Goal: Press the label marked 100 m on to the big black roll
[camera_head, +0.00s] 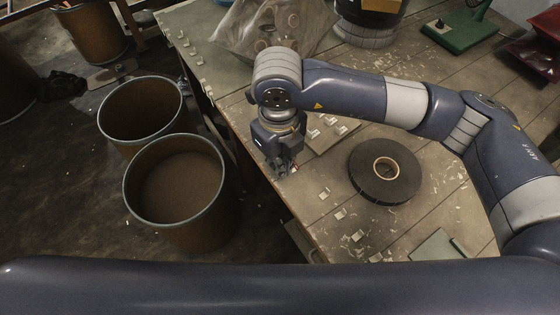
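The big black roll (405,184) lies flat on the wooden table, with a pale core in its middle. My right gripper (284,170) points down at the table's left edge, to the left of the roll and apart from it. Its fingers are small and dark, and I cannot tell whether they are open or shut. A tiny pale and reddish spot shows at the fingertips, too small to identify. Small pale labels lie on a board (345,137) behind the roll's left side. No print is readable, so I cannot tell which is marked 100 m. My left gripper is out of view.
Several small pale pieces (340,214) lie along the table's near left edge. A clear plastic bag (252,30), a dark container and a green tool (470,35) stand at the back. The table right of the roll is partly bare.

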